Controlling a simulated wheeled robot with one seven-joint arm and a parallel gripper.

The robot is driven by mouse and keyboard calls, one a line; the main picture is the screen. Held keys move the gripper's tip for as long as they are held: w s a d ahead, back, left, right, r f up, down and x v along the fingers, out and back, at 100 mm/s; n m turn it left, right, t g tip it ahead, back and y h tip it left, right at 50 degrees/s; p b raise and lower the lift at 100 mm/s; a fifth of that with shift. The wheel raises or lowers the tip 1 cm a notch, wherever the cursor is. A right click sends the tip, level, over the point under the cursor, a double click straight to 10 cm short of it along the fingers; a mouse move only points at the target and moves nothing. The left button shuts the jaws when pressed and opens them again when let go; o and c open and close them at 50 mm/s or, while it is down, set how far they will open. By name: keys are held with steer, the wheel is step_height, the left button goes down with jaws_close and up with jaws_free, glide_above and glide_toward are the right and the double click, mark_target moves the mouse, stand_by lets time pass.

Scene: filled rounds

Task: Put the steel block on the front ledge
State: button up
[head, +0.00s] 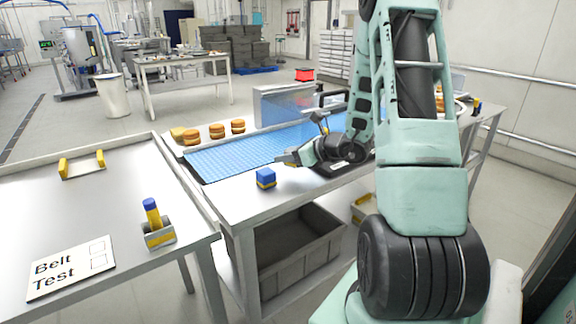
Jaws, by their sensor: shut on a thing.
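My gripper (284,158) is over the near edge of the middle bench, its fingers pointing left. It is shut on a small grey piece at its fingertips, which looks like the steel block; the fingers and the distance make its outline hard to tell. The front ledge (237,192) is the bare metal strip along the near side of the blue belt (232,157).
A clear guard (285,108) spans the belt. Several round buns (217,131) lie along the belt's far side. The left table (112,215) holds a small holder (159,236) with a blue-and-yellow piece, and a Belt Test card (72,270). A grey crate (300,255) is under the bench.

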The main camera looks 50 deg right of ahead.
mark_target(288, 164)
steer(key=shift+f, duration=1.45)
steer(key=shift+f, duration=0.2)
steer(key=o, duration=1.3)
steer(key=shift+r, duration=0.1)
